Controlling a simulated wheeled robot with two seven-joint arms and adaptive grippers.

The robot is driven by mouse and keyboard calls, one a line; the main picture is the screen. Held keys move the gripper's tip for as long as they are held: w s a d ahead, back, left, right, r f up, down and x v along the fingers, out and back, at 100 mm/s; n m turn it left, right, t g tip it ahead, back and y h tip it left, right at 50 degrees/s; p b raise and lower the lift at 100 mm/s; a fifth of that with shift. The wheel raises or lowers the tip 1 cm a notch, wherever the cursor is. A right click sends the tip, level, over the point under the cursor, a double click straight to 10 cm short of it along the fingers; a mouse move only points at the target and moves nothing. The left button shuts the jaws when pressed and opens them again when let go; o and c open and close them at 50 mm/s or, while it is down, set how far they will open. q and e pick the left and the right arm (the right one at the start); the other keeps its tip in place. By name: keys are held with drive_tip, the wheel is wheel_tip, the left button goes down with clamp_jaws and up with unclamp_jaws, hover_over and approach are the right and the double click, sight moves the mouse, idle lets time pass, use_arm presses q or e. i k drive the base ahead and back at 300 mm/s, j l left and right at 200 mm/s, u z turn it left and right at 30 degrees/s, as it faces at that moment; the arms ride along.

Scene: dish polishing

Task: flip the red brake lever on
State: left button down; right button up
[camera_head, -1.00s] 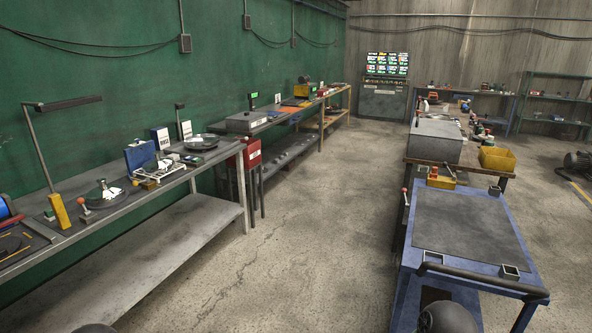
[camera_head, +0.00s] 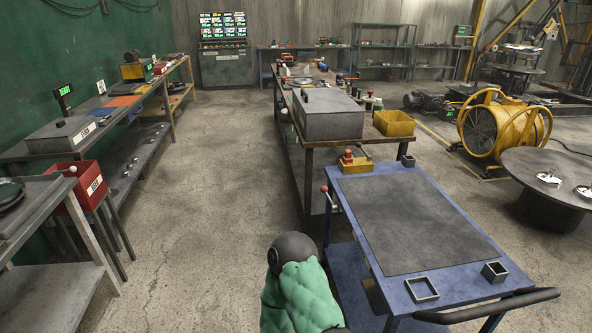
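A lever with a red ball knob (camera_head: 324,188) stands at the left side of the blue cart (camera_head: 447,268), near its far left corner. Its thin shaft runs down beside the cart's edge, and its lower end is hard to make out. Which position counts as on cannot be told from here. A dark rounded joint with a green cover, part of one of my arms, shows at the bottom centre, left of the cart. Neither of my grippers is in view.
The cart has a dark mat (camera_head: 410,220), square holders and a black push handle (camera_head: 488,305). Behind it stands a bench with a grey box (camera_head: 327,115) and yellow bin (camera_head: 394,123). A yellow fan (camera_head: 492,125) stands right. Open floor lies left of the cart.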

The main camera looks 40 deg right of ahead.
sight(324, 190)
drive_tip(key=i+l+z, duration=0.15)
drive_tip(key=i+z, duration=0.25)
drive_tip(key=i+l+z, duration=0.1)
drive_tip(key=i+z, duration=0.15)
drive_tip(key=z, duration=0.2)
drive_tip(key=i+z, duration=0.4)
drive_tip(key=i+j+z, duration=0.25)
drive_tip(key=z, duration=0.15)
